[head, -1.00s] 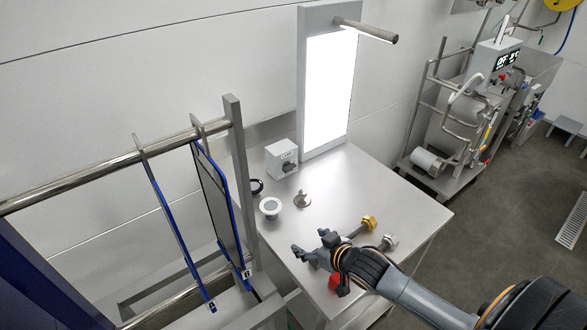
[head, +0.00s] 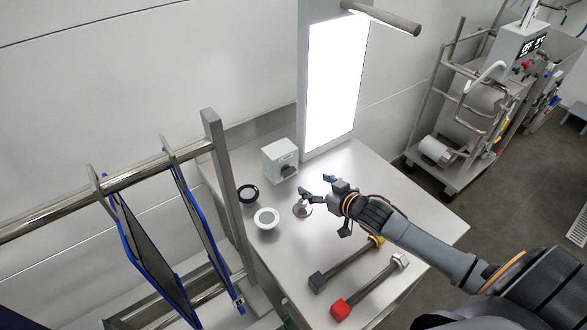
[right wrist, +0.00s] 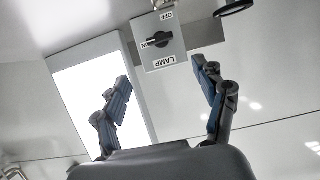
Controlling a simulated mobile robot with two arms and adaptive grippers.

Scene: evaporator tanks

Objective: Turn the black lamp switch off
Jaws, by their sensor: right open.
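The black lamp switch (head: 288,170) is a rotary knob on a small light-grey box (head: 271,163) at the back of the steel table. In the right wrist view the knob (right wrist: 157,40) shows upside down, pointing at the ON label, with OFF and LAMP labels on either side. The tall lamp panel (head: 335,90) glows bright white. My right gripper (head: 318,188) is open and empty, in front of the box and apart from it. In the right wrist view its fingers (right wrist: 160,72) are spread, with the knob between them in the picture. My left gripper is not in view.
A metal fitting (head: 303,208) shows just beside my right fingers. A white-rimmed disc (head: 266,218) and a black ring (head: 248,193) lie left of it. Two rod tools, one with a red end (head: 341,310), lie at the front. A rack with blue-edged panels (head: 210,225) stands left.

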